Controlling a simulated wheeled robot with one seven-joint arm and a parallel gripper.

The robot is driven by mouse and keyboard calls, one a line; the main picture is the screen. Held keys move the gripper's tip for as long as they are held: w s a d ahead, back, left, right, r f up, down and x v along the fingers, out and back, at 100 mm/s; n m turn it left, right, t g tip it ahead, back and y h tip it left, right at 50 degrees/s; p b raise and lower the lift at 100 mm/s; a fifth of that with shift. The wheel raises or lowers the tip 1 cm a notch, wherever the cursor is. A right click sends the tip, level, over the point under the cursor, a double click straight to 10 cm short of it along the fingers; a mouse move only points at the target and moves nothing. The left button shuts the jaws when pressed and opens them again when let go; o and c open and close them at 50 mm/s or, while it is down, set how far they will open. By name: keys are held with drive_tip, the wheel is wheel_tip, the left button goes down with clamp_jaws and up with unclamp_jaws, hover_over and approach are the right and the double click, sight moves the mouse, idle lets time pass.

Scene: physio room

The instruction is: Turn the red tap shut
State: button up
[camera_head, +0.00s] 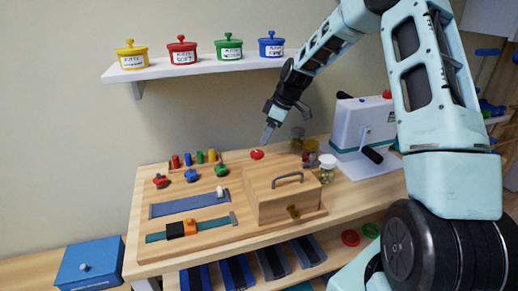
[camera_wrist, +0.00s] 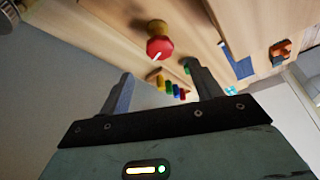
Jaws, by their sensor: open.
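My gripper (camera_head: 268,133) is just above and slightly right of the handle in the head view, pointing down. In the wrist view my gripper (camera_wrist: 157,82) is open and empty, with the handle beyond the gap between the fingers. No contact shows. I cannot tell how far the tap is turned.
A jar (camera_head: 327,168) and a white device (camera_head: 360,125) stand right. A shelf (camera_head: 190,67) with coloured pots hangs above.

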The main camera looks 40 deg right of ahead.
sight(257, 152)
drive_tip(key=x, duration=0.7)
drive_tip(key=shift+w+a+f+p, duration=0.1)
drive_tip(key=shift+w+f+p, duration=0.05)
drive_tip(key=shift+f+p, duration=0.2)
drive_tip(key=c, duration=1)
